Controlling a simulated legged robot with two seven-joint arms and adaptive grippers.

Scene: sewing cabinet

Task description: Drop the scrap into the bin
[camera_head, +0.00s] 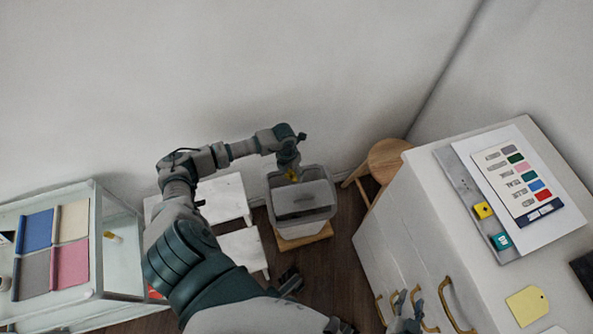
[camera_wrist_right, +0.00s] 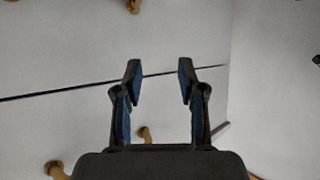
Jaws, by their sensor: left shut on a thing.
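A grey see-through bin (camera_head: 322,213) stands on the floor by the wall, on a light wooden base. My left gripper (camera_head: 291,172) is over the bin's far part, pointing down. It is shut on a small yellow scrap (camera_head: 293,177), which is partly hidden by the fingers. I cannot tell whether the scrap is above the rim or just below it. My right gripper (camera_head: 404,308) is low in front of the white cabinet's drawers. In the right wrist view the right gripper (camera_wrist_right: 160,82) is open and empty, facing the white drawer fronts.
The white cabinet (camera_head: 375,243) with brass handles stands right of the bin; a colour card (camera_head: 519,178) and small boxes lie on top. A wooden stool (camera_head: 389,158) is behind it. White steps (camera_head: 226,197) stand left of the bin, and a fabric display case (camera_head: 110,262) is further left.

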